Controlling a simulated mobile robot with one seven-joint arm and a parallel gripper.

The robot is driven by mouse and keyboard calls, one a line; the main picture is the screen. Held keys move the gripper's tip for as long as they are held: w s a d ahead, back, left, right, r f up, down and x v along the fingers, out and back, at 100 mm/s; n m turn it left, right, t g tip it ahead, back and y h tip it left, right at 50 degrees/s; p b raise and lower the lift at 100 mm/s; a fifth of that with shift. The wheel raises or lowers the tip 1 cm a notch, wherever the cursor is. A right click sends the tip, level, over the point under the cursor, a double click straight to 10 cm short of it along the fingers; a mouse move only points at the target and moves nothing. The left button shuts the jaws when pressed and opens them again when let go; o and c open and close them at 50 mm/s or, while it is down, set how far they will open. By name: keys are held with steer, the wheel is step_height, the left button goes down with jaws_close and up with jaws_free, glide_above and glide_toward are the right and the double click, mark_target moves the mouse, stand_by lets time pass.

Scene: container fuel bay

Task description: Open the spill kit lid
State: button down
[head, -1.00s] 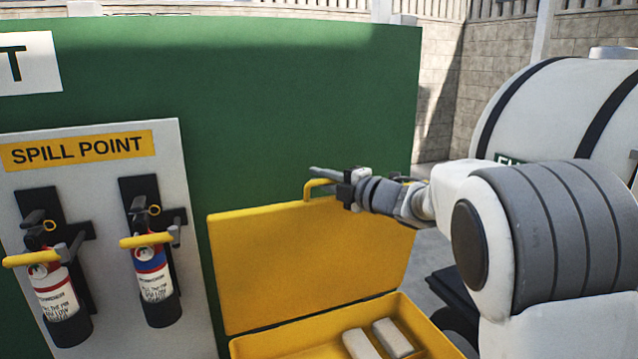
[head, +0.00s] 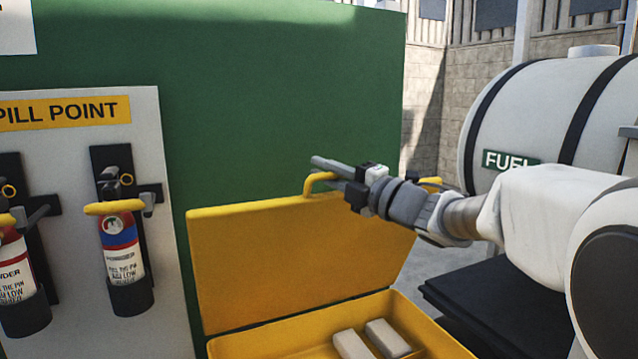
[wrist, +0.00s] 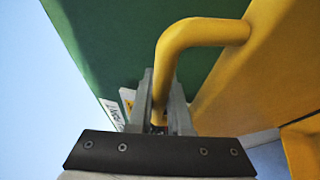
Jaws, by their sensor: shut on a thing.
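The yellow spill kit lid (head: 280,262) stands raised, close to upright, at the back of the yellow spill kit box (head: 450,345). A yellow handle (head: 318,180) is on the lid's upper edge. My gripper (head: 335,170) is at that edge, shut on the handle. In the wrist view the bent handle (wrist: 190,42) runs down between the two fingers of my gripper (wrist: 160,110), and the lid (wrist: 262,60) fills the right side. Part of the lid's upper right edge is hidden behind my gripper.
Two pale blocks (head: 388,338) lie in the box. A green wall (head: 250,100) stands close behind the lid. Fire extinguishers (head: 122,250) hang on a white panel (head: 160,320) at left. A white fuel tank (head: 500,115) stands at right, behind my arm.

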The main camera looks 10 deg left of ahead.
steer(key=s+d+f+n+y+b, duration=0.1)
steer(key=s+d+f+b, duration=0.3)
steer(key=b, duration=0.9)
steer(key=shift+s+d+t+y+b, duration=0.35)
steer(key=shift+s+d+y, duration=0.45)
steer(key=shift+s, duration=0.8)
steer(key=c, duration=0.8)
jaws_free()
steer(key=shift+c, duration=0.2)
steer(key=v, duration=1.7)
steer(key=shift+s+d+p, duration=0.15)
steer(key=shift+d+p, duration=0.05)
steer(key=shift+p, duration=0.1)
